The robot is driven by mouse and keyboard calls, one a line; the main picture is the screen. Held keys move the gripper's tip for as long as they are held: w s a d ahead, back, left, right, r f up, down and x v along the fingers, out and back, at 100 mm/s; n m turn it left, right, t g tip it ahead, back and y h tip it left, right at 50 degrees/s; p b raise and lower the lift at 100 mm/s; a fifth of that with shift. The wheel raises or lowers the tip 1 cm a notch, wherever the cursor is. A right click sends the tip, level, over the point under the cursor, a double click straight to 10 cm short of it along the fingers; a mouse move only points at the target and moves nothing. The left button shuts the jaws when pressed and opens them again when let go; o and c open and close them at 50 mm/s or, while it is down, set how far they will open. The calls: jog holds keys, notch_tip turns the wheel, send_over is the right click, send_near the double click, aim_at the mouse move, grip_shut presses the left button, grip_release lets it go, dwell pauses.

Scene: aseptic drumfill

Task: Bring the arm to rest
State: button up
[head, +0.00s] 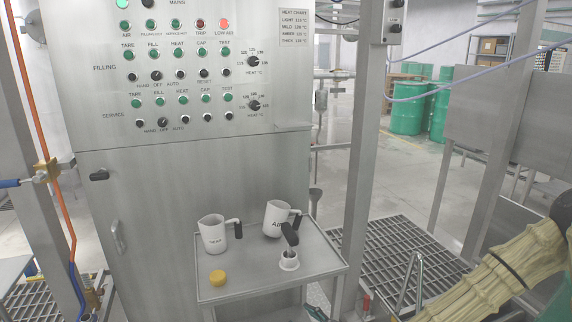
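My arm, in a beige ribbed sleeve (484,283), crosses the lower right corner of the head view and runs out of the bottom edge. My gripper is not in view, so I cannot see whether it holds anything. On the steel cart (222,294) stand two pale jugs with black handles. The left jug (213,238) is upright, and the right jug (272,222) looks slightly tilted. A small white cup (289,262) stands near the front right of the cart, with a dark piece (290,234) just above it.
A steel control cabinet (180,185) with buttons and dials stands behind the cart. A steel post (358,160) rises right of it. Metal grating (385,240) covers part of the floor. A bent rail (411,275) stands close left of my arm. Green drums (408,108) stand far back.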

jog(key=s+d+f+n+g+h, duration=0.2)
jog(key=s+d+f+n+g, duration=0.25)
jog(key=s+f+n, duration=0.55)
jog(key=s+d+f+n+g+h, duration=0.3)
jog(key=s+f+n+g, duration=0.25)
jog(key=s+f, duration=0.8)
jog(key=s+d+n+g+h, duration=0.2)
jog(key=s+d+n+h, duration=0.1)
jog(key=s+d+n, duration=0.65)
notch_tip(320, 180, up, 12)
jog(key=s+m+p, duration=0.1)
jog(key=p, duration=1.1)
jog(key=shift+s+f, duration=0.2)
jog(key=shift+s, duration=0.2)
jog(key=shift+d, duration=0.1)
jog(key=shift+c, duration=0.7)
jog(key=shift+w, duration=0.1)
